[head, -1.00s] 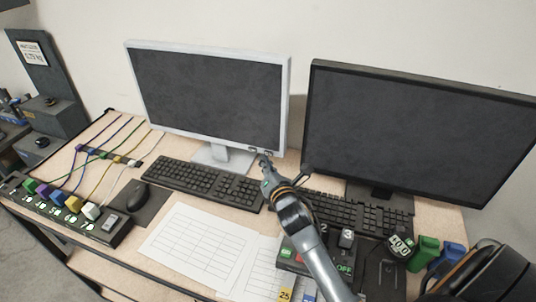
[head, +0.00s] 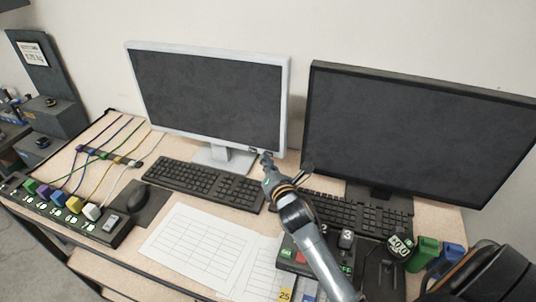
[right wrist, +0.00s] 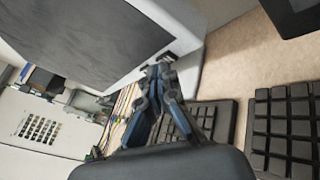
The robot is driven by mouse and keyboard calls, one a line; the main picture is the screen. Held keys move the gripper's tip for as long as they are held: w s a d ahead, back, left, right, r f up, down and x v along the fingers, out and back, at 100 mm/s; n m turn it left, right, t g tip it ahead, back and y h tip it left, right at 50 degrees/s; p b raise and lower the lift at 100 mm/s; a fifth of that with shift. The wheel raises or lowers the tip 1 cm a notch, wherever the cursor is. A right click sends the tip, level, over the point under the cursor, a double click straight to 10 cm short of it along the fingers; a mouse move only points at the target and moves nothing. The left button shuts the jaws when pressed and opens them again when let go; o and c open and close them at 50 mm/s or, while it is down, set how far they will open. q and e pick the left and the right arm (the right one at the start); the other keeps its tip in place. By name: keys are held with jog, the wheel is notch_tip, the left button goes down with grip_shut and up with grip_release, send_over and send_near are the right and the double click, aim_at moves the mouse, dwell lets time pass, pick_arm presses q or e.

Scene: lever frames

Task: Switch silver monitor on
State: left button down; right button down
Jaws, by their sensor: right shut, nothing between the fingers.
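The silver monitor (head: 208,95) stands at the back of the desk in the head view, its screen dark. Its lower right bezel carries small dark buttons, which also show in the right wrist view (right wrist: 168,57). My right gripper (head: 266,158) is shut and empty, with its fingertips at that lower right corner. In the right wrist view the gripper's tips (right wrist: 158,68) are right by the buttons; I cannot tell whether they touch. The fingers hide part of the buttons. My left gripper is not in view.
A black monitor (head: 420,130) stands to the right, its screen dark. Keyboards lie below both monitors, the left keyboard (head: 202,183) beside a mouse (head: 138,196). Paper sheets (head: 198,245), a button box (head: 300,262) and a switch strip (head: 109,222) occupy the front of the desk.

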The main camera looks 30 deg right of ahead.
dwell(0.8)
jog(key=shift+s+a, duration=0.3)
jog(key=shift+a, duration=0.05)
jog(key=s+a+p, duration=0.1)
jog(key=s+a, duration=0.3)
jog(key=shift+a, duration=0.25)
dwell(0.7)
